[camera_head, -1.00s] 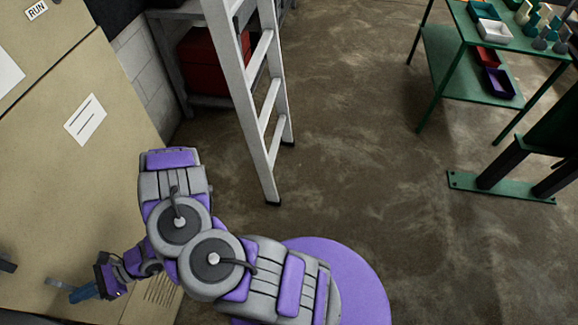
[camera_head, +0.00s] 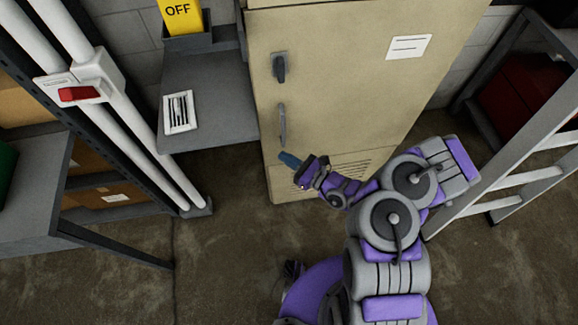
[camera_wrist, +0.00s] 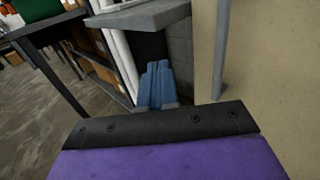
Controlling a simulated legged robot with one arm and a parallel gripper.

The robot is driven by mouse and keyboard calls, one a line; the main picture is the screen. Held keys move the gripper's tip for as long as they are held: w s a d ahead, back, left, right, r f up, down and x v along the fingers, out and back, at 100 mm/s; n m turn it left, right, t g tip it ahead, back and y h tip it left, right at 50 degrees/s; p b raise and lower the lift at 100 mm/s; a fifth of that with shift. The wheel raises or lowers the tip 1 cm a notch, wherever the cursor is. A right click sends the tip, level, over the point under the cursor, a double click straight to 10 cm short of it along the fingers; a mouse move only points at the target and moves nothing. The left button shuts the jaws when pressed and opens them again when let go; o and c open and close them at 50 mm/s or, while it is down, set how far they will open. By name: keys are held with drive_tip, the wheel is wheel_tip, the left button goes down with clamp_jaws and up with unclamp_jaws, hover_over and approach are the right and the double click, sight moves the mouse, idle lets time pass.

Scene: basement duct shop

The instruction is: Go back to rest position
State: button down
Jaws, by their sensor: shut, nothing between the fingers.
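My gripper (camera_head: 289,160) is in front of the lower part of a tan cabinet (camera_head: 330,110) in the head view. It is close to the cabinet's long grey handle (camera_head: 282,124), just below and beside it. In the wrist view my gripper (camera_wrist: 157,82) shows as two blue fingers side by side, shut with nothing between them. The cabinet (camera_wrist: 265,70) and its handle (camera_wrist: 220,50) stand to the right of the fingers there, apart from them. My purple and grey arm is bent and reaches left across the head view.
A grey shelf (camera_head: 215,100) holds a printed card (camera_head: 179,112) left of the cabinet. White pipes with a red switch (camera_head: 80,94) stand further left, beside a grey table (camera_head: 35,190). A white ladder (camera_head: 515,180) is at right. The floor at lower left is clear.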

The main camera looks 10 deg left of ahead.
drive_tip(key=s+a+r+n+g, duration=0.1)
drive_tip(key=s+r+n+g, duration=0.75)
drive_tip(key=r, duration=0.35)
drive_tip(key=s+a+r+n+g, duration=0.1)
drive_tip(key=s+r+n+g, duration=0.6)
drive_tip(key=r+n, duration=0.45)
drive_tip(key=s+d+r+n+t+h, duration=0.1)
drive_tip(key=s+d+h, duration=0.3)
drive_tip(key=d, duration=0.4)
drive_tip(key=s+d+r+n+t+h, duration=0.1)
drive_tip(key=s+d+r+t+h, duration=0.2)
drive_tip(key=d+h, duration=0.4)
drive_tip(key=s+d+r+n+t+h, duration=0.1)
drive_tip(key=s+d+h, duration=0.4)
drive_tip(key=d, duration=0.5)
drive_tip(key=shift+d+r+t+p, duration=0.3)
drive_tip(key=shift+r+t+p, duration=0.05)
drive_tip(key=shift+r+t, duration=0.2)
